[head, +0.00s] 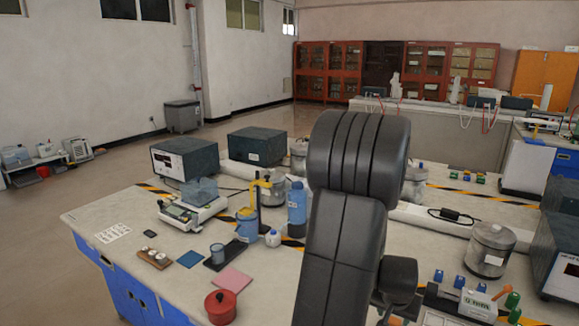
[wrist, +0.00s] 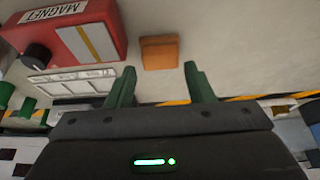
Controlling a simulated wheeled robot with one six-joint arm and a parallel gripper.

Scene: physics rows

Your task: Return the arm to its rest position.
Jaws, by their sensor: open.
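My arm stands large and dark in the middle of the head view, over the lab bench (head: 250,290); its gripper end does not show clearly there. In the wrist view my gripper (wrist: 157,82) has its two green fingers spread apart, with nothing between them. Past the fingertips, an orange-brown block (wrist: 159,52) lies on the pale bench top. A red box marked MAGNET (wrist: 85,38) sits to the upper left of the fingers, apart from them.
A red pot (head: 221,306), a blue bottle (head: 297,203) and a balance (head: 193,210) stand left of my arm. A metal canister (head: 490,252) and a power unit (head: 560,262) are to the right. The floor at left is mostly clear.

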